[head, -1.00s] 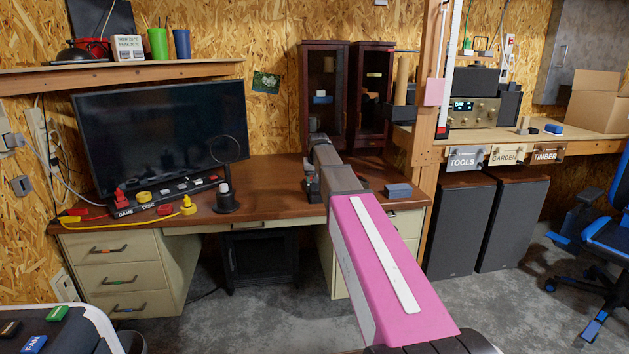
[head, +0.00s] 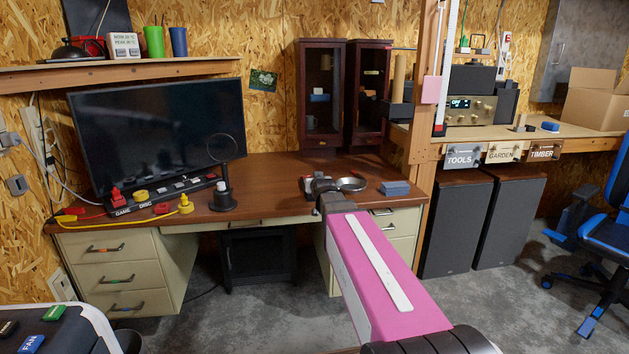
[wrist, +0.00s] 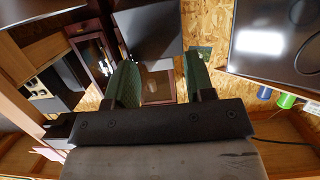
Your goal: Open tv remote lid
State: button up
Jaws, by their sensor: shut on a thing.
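My gripper (wrist: 158,62) shows in the wrist view with two green fingers standing apart. A dark grey flat piece (wrist: 150,30) fills the space between the fingertips, and the gripper is shut on it. I cannot tell whether it is the remote or its lid. In the head view my arm reaches to the front right of the brown desk, and the fingers are hidden there. A small grey item with a red spot (head: 307,184) lies just left of the arm's end. It may be the remote, but it is too small to tell.
A round dark-rimmed thing (head: 350,183) shows just beyond my arm. A blue-grey block (head: 395,188) lies right of it. The television (head: 155,130), a labelled button strip (head: 165,195) and a ring stand (head: 222,190) are at left. Glass cabinets (head: 320,95) stand behind. The desk's middle is clear.

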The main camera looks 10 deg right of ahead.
jog(key=shift+s+f+t, duration=0.6)
jog(key=shift+f+t, duration=0.15)
jog(key=shift+t, duration=0.8)
jog(key=shift+s+f+t, duration=0.65)
jog(key=shift+f+t, duration=0.05)
jog(key=shift+t, duration=0.8)
jog(key=shift+s+f+t, duration=0.6)
jog(key=shift+f+t, duration=0.15)
jog(key=shift+t, duration=0.8)
jog(key=o, duration=0.6)
jog(key=shift+c, duration=0.2)
jog(key=v, duration=1.1)
jog(key=shift+w, duration=0.1)
